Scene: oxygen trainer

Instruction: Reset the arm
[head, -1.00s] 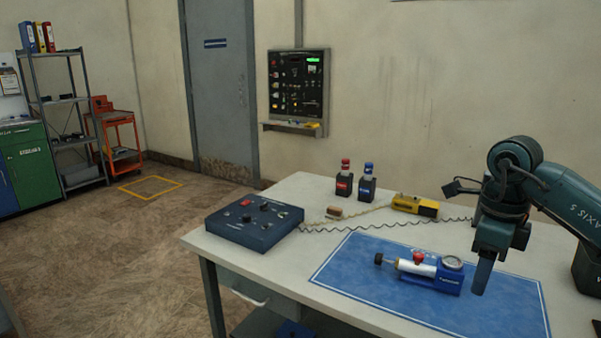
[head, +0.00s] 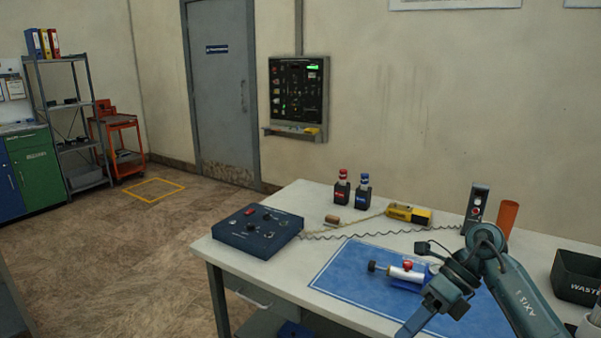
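My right arm comes in from the lower right. Its gripper (head: 408,328) hangs over the front of the blue mat (head: 345,270), with its finger end near the bottom edge of the picture. The fingers overlap from this side, so I cannot tell whether they are open or shut. A small white cylinder unit with a red knob (head: 406,273) and a dark end knob lies on the mat. My arm hides its right part. My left gripper is not in view.
A dark blue control box (head: 258,232) sits at the table's left. Red-capped (head: 342,188) and blue-capped (head: 363,192) bottles, a yellow device (head: 409,214), a grey handset (head: 475,205), an orange cylinder (head: 508,217) and a waste bin (head: 577,277) stand behind or right.

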